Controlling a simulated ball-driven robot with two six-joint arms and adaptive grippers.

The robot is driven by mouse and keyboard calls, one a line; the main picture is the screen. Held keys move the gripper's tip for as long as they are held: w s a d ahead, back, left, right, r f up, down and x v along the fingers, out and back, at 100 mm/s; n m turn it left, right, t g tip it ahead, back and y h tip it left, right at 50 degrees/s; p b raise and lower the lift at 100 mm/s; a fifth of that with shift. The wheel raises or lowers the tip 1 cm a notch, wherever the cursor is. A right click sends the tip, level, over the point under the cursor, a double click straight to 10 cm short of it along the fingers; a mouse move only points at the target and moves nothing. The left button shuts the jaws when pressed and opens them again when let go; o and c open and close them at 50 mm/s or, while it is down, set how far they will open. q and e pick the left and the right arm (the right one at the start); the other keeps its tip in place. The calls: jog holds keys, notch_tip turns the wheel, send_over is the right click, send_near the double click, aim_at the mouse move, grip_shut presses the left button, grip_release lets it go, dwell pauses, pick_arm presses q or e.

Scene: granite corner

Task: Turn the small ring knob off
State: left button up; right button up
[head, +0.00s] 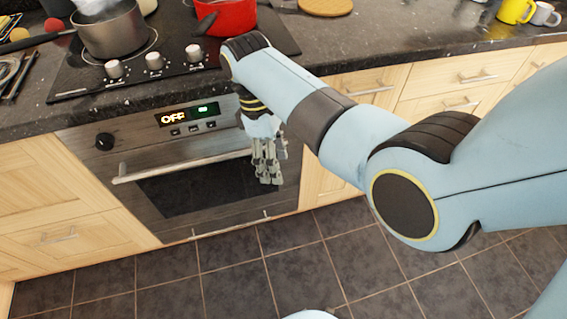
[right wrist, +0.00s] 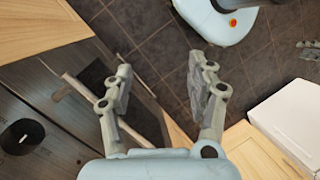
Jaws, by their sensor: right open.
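Three silver knobs stand in a row at the front of the black hob: a left one (head: 114,69), a middle one (head: 154,61) and a right one (head: 194,53). I cannot tell which one belongs to the small ring. A black knob (head: 104,142) sits on the oven front; it also shows in the right wrist view (right wrist: 22,136). The oven display (head: 174,118) reads OFF. My right gripper (head: 267,176) hangs pointing down in front of the oven door's right side, below the knobs. Its fingers (right wrist: 165,85) are apart and empty. My left gripper does not clearly show.
A steaming steel pot (head: 108,32) and a red pot (head: 226,17) stand on the hob. The oven handle (head: 180,168) runs across the door beside my right gripper. Yellow (head: 515,10) and grey (head: 545,14) mugs stand at the back right. The tiled floor (head: 230,285) in front is clear.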

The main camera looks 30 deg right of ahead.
jog(key=shift+s+d+f, duration=0.15)
jog(key=shift+s+f, duration=0.4)
jog(key=shift+f, duration=0.2)
jog(key=shift+s+d+f, duration=0.1)
jog(key=shift+s+f, duration=0.45)
jog(key=shift+f, duration=0.15)
jog(key=s+d+f+m+b, duration=0.2)
jog(key=s+d+f+b, duration=0.1)
jog(key=s+f, duration=0.95)
jog(key=s+d+f+m+t+b, duration=0.1)
jog(key=s+d+f+m+b, duration=0.2)
jog(key=s+f, duration=0.95)
jog(key=s+d+f+m+b, duration=0.1)
jog(key=s+d+f+b, duration=0.25)
jog(key=s+f, duration=0.9)
jog(key=r+t, duration=0.1)
jog(key=m+t, duration=0.1)
jog(key=w+r+m+t, duration=0.1)
jog(key=shift+d+r+p, duration=0.35)
jog(key=shift+p, duration=0.05)
